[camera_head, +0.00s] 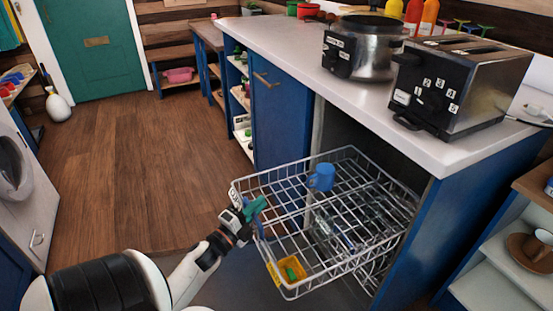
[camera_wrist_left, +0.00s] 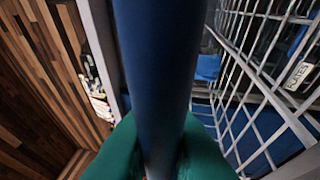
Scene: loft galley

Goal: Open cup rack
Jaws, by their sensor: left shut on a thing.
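The cup rack (camera_head: 290,285) is a grey wire basket. It sticks well out of the open front of the blue counter unit. A blue cup (camera_head: 322,177) is in its upper part, and a small yellow holder with a green thing (camera_head: 291,268) is in its near corner. My left gripper (camera_head: 256,208) has green fingers and is at the rack's left front rail. In the left wrist view the green fingers (camera_wrist_left: 160,155) close around a thick dark blue bar (camera_wrist_left: 155,80), with rack wires (camera_wrist_left: 250,80) to the right. My right gripper is not in view.
More wire and clear items show beneath the rack. The white countertop (camera_head: 290,50) holds a toaster (camera_head: 465,90) and a steel pot-like appliance (camera_head: 365,50). The wooden floor (camera_head: 150,160) to the left is clear.

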